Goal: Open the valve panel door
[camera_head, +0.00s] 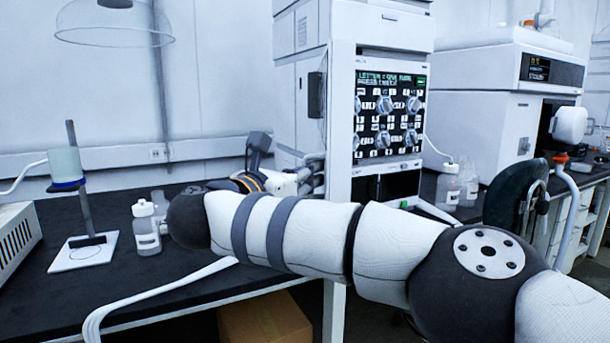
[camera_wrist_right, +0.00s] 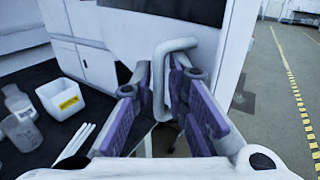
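The valve panel (camera_head: 390,115) is in the head view, on the front of the white instrument stack, with several silver knobs and a green-lit screen. My right arm crosses from the right. Its gripper (camera_head: 290,180) is at the left side of the stack and partly hidden by the arm. In the right wrist view, a white bent handle (camera_wrist_right: 159,80) stands out from a white panel (camera_wrist_right: 218,45). My right gripper (camera_wrist_right: 161,90) has its purple-padded fingers on both sides of the handle, close against it. My left gripper is not in view.
A dark bench (camera_head: 110,270) holds a stand (camera_head: 80,190) and a white bottle (camera_head: 146,230) on the left. Bottles (camera_head: 450,185) stand right of the stack. A white bin (camera_wrist_right: 61,98) with a yellow label is left of the gripper. Open floor (camera_wrist_right: 275,130) lies to the right.

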